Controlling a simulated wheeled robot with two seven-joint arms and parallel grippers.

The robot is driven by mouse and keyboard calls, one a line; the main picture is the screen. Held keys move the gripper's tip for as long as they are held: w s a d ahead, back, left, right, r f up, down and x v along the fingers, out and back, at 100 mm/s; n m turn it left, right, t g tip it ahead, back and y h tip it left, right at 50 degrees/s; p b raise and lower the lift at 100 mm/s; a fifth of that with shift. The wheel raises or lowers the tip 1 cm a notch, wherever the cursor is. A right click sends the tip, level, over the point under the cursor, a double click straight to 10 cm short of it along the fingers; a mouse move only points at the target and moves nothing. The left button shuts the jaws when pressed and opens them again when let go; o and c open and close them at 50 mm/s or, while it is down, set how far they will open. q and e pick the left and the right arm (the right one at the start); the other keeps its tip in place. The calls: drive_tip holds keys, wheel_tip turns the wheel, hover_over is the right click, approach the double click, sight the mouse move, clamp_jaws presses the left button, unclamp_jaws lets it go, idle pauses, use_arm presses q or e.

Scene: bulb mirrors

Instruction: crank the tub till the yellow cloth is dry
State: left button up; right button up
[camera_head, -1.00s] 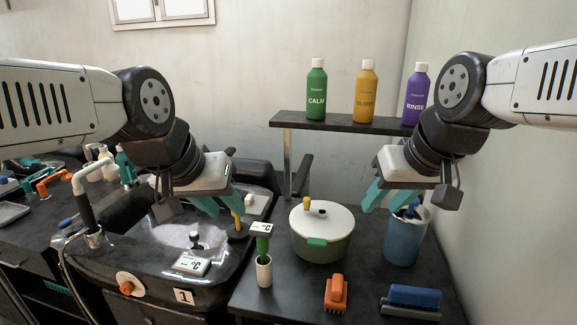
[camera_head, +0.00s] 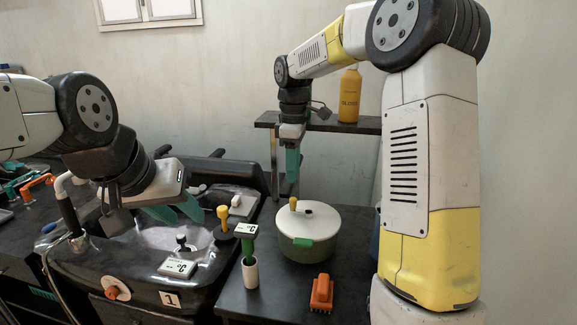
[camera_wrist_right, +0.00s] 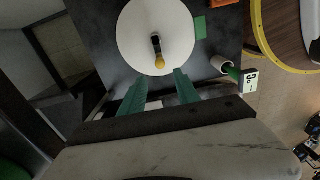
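The tub is a round green pot (camera_head: 307,250) with a white lid (camera_head: 318,222) on the dark counter. A crank with a yellow knob (camera_head: 293,203) sits on the lid. In the right wrist view the lid (camera_wrist_right: 140,35) and the yellow knob (camera_wrist_right: 160,62) lie just beyond the fingertips. My right gripper (camera_wrist_right: 160,82) is open and empty; in the head view it (camera_head: 292,172) hangs above and behind the lid, apart from the knob. My left gripper (camera_head: 178,212) is open and empty over the basin. No yellow cloth shows; the lid hides the tub's inside.
A thermometer in a white cup (camera_head: 250,272) and an orange brush (camera_head: 321,293) stand close to the tub. The basin (camera_head: 130,255) fills the left, with a yellow-topped plunger (camera_head: 224,220). A yellow bottle (camera_head: 349,96) stands on the shelf (camera_head: 268,119). My right arm hides the counter's right side.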

sight(293, 197)
drive_tip(key=shift+f, duration=4.15)
drive_tip(key=shift+d+f, duration=0.1)
drive_tip(key=shift+f, duration=0.2)
clamp_jaws()
